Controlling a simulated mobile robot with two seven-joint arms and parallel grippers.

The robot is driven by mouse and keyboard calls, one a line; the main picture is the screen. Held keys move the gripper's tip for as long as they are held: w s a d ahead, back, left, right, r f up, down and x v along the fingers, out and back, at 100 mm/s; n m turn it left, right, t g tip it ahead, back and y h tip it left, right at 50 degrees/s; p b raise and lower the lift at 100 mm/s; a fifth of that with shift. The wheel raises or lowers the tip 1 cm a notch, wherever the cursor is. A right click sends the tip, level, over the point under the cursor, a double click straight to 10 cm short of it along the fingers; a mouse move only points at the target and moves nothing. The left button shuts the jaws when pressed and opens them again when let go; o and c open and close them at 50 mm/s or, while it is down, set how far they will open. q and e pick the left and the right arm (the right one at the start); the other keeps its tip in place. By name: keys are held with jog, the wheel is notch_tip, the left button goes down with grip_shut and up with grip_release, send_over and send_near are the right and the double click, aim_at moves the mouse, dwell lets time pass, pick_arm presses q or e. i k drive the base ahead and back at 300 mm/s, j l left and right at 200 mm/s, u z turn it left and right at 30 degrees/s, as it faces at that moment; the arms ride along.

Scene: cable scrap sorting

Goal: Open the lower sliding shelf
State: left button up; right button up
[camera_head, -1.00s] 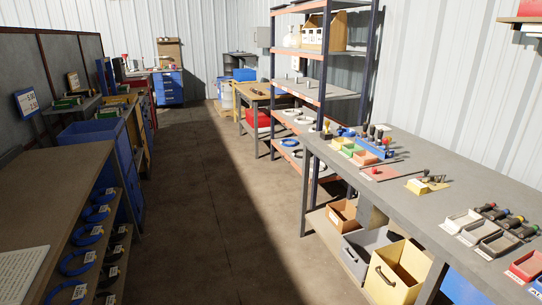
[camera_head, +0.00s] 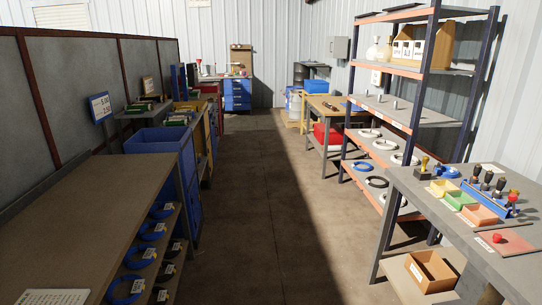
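Neither of my grippers is in view. A tall rack (camera_head: 408,124) with dark blue posts and orange-edged shelves stands on the right. I cannot tell which of these shelves slides, and none is visibly pulled out.
A grey workbench (camera_head: 440,212) with coloured bins and tools stands at the right front, with a cardboard box (camera_head: 430,270) below. Blue bins (camera_head: 165,140) line the left. A wooden table (camera_head: 325,107) and blue drawers (camera_head: 238,93) stand farther back. The middle aisle floor (camera_head: 265,200) is clear.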

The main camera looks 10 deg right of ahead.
aim_at(374, 194)
jog(key=i+j+z, duration=0.2)
jog(key=i, duration=2.75)
jog(key=i+z, duration=0.35)
jog(key=i, duration=0.4)
jog(key=i+j+z, duration=0.2)
jog(key=i+z, duration=0.15)
jog(key=i, duration=0.4)
jog(key=i+j+z, duration=0.1)
jog(key=i+z, duration=0.4)
jog(key=i, duration=1.3)
jog(key=i+z, duration=0.25)
jog(key=i+j+z, duration=0.25)
jog(key=i, duration=0.2)
